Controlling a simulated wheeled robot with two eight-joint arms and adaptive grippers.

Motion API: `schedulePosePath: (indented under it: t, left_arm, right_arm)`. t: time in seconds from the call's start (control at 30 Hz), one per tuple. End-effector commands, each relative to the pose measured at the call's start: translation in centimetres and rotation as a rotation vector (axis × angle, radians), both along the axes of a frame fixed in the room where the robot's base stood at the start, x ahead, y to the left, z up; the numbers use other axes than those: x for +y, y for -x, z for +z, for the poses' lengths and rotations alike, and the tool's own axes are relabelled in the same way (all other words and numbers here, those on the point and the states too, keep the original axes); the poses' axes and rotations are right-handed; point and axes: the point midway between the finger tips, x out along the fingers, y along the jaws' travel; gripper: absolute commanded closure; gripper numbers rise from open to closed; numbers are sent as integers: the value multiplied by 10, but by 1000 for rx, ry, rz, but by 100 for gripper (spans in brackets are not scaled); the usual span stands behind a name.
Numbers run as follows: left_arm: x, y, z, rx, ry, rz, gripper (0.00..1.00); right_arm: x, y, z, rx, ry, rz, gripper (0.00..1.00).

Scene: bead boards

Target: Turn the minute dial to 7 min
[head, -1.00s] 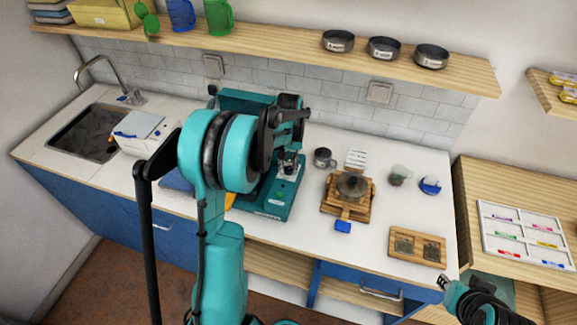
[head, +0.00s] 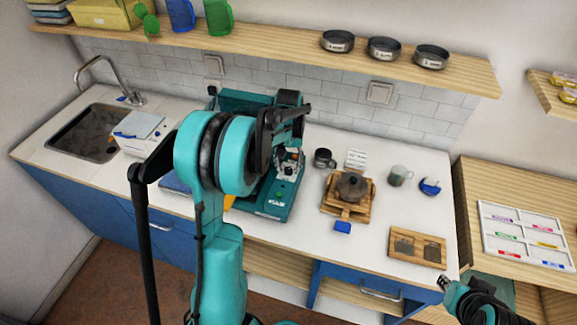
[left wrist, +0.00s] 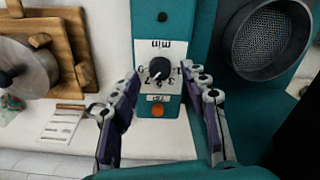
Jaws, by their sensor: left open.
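The minute dial (left wrist: 161,68) is a black knob on a white panel marked "min", upside down in the left wrist view. A pale pointer mark shows on the knob's lower side, near the figures; the exact reading is too small to tell. The panel is on a teal machine (head: 275,201), partly hidden behind my left arm in the head view. My left gripper (left wrist: 160,112) is open, its two fingers apart on either side of the panel's lower part, not visibly touching the knob. My right gripper (head: 443,283) is at the counter's front right; its jaws are too small to judge.
An orange button (left wrist: 158,111) sits below the dial label. A round mesh basket (left wrist: 268,40) is beside the panel. A pot on a wooden stand (head: 345,206), a dark cup (head: 323,158) and a blue block (head: 343,227) stand right of the machine.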

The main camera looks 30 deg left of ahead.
Motion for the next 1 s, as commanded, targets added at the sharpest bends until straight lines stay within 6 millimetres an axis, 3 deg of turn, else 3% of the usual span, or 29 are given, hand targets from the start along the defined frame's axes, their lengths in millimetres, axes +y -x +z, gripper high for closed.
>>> schedulePosePath:
  t: [0.3,0.5,1.0]
  left_arm:
    - [0,0,68,0,0,0,55]
    - [0,0,98,0,0,0,55]
    - [0,0,106,0,0,0,55]
  right_arm:
    - [0,0,0,0,0,0,77]
    - [0,0,0,0,0,0,77]
    - [0,0,0,0,0,0,77]
